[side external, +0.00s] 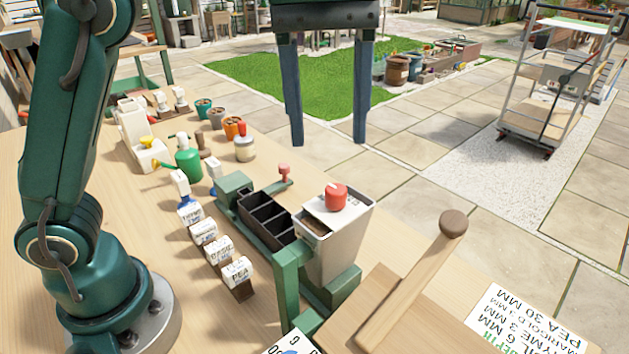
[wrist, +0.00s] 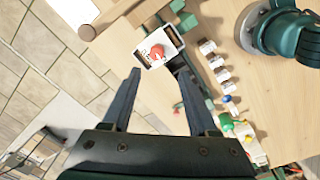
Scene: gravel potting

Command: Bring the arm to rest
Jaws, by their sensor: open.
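My gripper (side external: 328,142) hangs from the top of the side view with its two blue-grey fingers wide apart and nothing between them. In the wrist view my gripper (wrist: 159,71) is also open and empty. It is raised above the bench, apart from everything on it. A pale hopper (side external: 345,240) with a red knob (side external: 337,196) stands below it in the side view. The hopper also shows beyond the fingertips in the wrist view (wrist: 149,60). A black seed tray with cells (side external: 268,218) sits beside the hopper.
Several labelled seed blocks (side external: 203,231) line the wooden bench (side external: 190,300). A green bottle (side external: 188,162), a jar (side external: 244,149) and several small pots (side external: 216,117) stand farther back. A wooden bar with a round knob (side external: 453,223) rises near a printed card (side external: 520,325) at front right.

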